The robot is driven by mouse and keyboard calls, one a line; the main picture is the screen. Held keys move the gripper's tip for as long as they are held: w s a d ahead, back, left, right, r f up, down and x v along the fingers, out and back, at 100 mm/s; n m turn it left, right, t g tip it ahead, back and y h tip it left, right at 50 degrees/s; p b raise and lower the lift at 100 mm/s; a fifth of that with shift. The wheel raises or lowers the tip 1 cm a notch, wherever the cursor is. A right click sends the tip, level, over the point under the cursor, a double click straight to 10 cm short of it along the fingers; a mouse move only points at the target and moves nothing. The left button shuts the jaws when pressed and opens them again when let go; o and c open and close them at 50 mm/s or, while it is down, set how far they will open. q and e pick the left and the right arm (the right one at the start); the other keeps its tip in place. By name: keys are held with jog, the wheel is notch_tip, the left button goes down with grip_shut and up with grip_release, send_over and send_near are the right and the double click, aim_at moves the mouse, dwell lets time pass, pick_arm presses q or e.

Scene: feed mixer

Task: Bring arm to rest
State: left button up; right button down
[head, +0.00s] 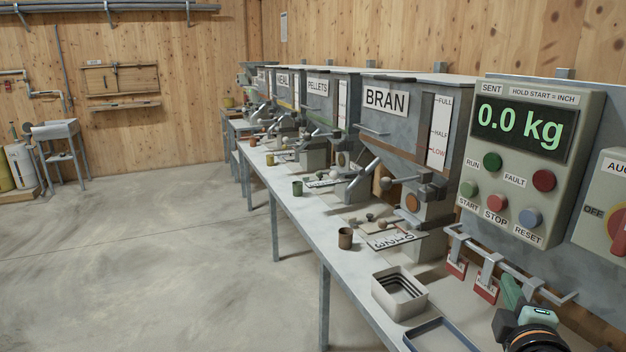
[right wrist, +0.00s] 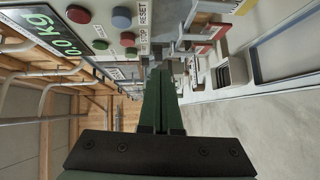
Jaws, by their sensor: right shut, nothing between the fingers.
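My right gripper (head: 511,288) shows at the lower right of the head view, in front of the control panel and beside the rail with the red tags. In the right wrist view its green fingers (right wrist: 160,100) lie together, shut and empty. The fingers point along the bench. My left gripper is in neither view. The control panel (head: 541,92) reads 0.0 kg, with START, STOP and RESET buttons below its display.
Red tags (head: 486,289) hang from a metal rail just left of my right gripper. A square grey container (head: 400,309) and a blue-rimmed tray (head: 440,338) stand on the bench. The BRAN hopper (head: 385,125) stands behind. The floor (head: 150,260) at left is clear.

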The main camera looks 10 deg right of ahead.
jog(key=s+a+f+m+g+y+p, duration=0.1)
jog(key=s+a+f+m+g+y, duration=0.3)
jog(key=f, duration=0.8)
jog(key=a+f+n+y+p, duration=0.15)
jog(key=a+f, duration=0.35)
jog(key=f, duration=0.6)
jog(key=s+a+f+m+g+y+p, duration=0.1)
jog(key=s+a+f+m+g+y, duration=0.1)
jog(key=s+a+f+m+y, duration=0.2)
jog(key=s+a+f+m, duration=0.3)
jog(key=s+a+f, duration=0.3)
jog(key=s+f, duration=0.2)
jog(key=shift+s+a+f+m, duration=0.2)
jog(key=shift+s+f+m, duration=0.15)
jog(key=shift+s, duration=0.05)
